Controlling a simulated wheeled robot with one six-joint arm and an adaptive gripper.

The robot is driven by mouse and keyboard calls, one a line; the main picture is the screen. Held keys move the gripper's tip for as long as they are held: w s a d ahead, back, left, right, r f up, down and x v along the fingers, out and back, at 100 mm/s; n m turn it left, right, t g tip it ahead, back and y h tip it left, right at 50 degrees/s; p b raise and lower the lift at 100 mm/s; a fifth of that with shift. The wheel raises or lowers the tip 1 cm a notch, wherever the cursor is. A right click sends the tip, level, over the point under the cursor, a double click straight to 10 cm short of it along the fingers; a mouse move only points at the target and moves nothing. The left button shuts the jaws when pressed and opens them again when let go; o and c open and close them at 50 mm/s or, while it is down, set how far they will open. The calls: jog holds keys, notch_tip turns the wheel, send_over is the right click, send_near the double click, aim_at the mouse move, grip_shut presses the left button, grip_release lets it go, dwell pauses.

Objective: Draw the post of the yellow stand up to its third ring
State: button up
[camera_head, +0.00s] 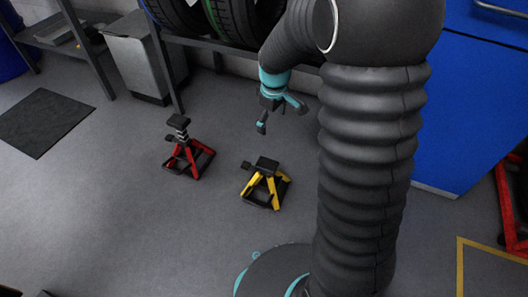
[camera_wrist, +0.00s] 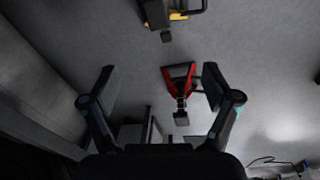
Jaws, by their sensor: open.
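The yellow stand (camera_head: 277,188) stands on the floor in the middle of the head view. Its black top pad (camera_head: 266,163) sits low, close above the yellow legs; no rings on its post can be made out. In the wrist view, the yellow stand (camera_wrist: 184,14) is partly cut off at the top edge, with its dark top beside it. My gripper (camera_head: 280,114) is open and empty, above and behind the yellow stand, apart from it. Its two fingers (camera_wrist: 158,82) spread wide in the wrist view.
A red stand (camera_head: 190,160) with its post raised stands left of the yellow one. A tyre rack (camera_head: 170,75) and grey bin (camera_head: 138,60) are behind, and a blue cabinet (camera_head: 463,110) is right. A dark mat (camera_head: 43,122) lies left.

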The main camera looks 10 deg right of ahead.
aim_at(267, 163)
jog(key=w+f+n+b, duration=0.1)
jog(key=f, duration=0.8)
jog(key=w+f+g+b, duration=0.1)
jog(key=w+f, duration=0.1)
jog(key=f, duration=0.7)
jog(key=w+f+n+b, duration=0.1)
jog(key=f, duration=0.8)
jog(key=shift+w+f+n, duration=0.3)
jog(key=shift+w, duration=0.1)
jog(key=shift+c, duration=0.2)
jog(key=c, duration=1.6)
notch_tip(267, 163, up, 10)
jog(key=p, duration=0.4)
grip_shut()
jog(key=o, duration=1.6)
grip_release()
jog(key=shift+o, duration=0.2)
